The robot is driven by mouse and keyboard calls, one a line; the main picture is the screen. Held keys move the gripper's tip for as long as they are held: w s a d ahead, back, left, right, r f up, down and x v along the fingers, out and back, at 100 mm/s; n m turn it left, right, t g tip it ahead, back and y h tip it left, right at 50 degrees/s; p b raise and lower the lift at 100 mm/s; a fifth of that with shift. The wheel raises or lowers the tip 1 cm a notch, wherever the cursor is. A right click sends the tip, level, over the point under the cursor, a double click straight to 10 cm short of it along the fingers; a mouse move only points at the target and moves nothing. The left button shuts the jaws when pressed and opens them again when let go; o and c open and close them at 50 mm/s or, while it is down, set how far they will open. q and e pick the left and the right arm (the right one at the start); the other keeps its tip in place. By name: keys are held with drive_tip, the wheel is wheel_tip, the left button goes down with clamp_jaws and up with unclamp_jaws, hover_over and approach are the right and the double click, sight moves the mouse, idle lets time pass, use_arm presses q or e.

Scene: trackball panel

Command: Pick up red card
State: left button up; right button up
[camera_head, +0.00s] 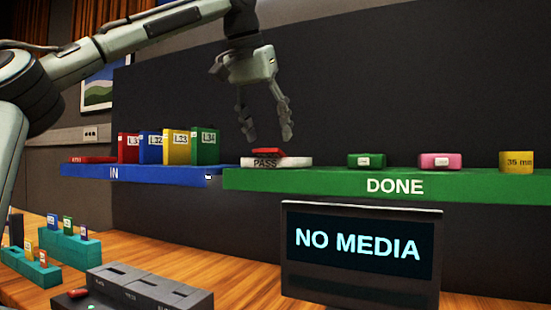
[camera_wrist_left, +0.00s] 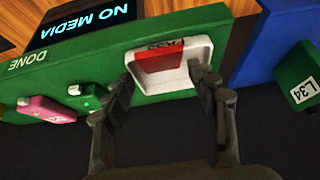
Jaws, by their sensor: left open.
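A red card (camera_head: 268,152) lies on the white tray marked PASS (camera_head: 262,163), at the left end of the green DONE shelf (camera_head: 400,185). In the left wrist view the red card (camera_wrist_left: 160,57) lies within the raised rim of the white tray (camera_wrist_left: 142,78). My left gripper (camera_head: 268,135) points down just above the card, fingers apart with nothing between them. In the left wrist view its fingertips (camera_wrist_left: 163,84) are either side of the tray's near edge. Whether they touch the tray is unclear. My right gripper is not in view.
The blue IN shelf (camera_head: 150,175) holds a flat red item (camera_head: 88,159) and upright red, blue, yellow and green cases. A NO MEDIA screen (camera_head: 360,248) stands below.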

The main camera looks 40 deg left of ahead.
sight(272, 149)
use_arm(q)
drive_tip(key=x, duration=0.5)
drive_tip(key=shift+w+a, duration=0.1)
drive_tip(key=shift+a, duration=0.05)
drive_tip(key=c, duration=0.9)
drive_tip(key=shift+r, duration=0.1)
drive_tip(key=shift+c, duration=0.2)
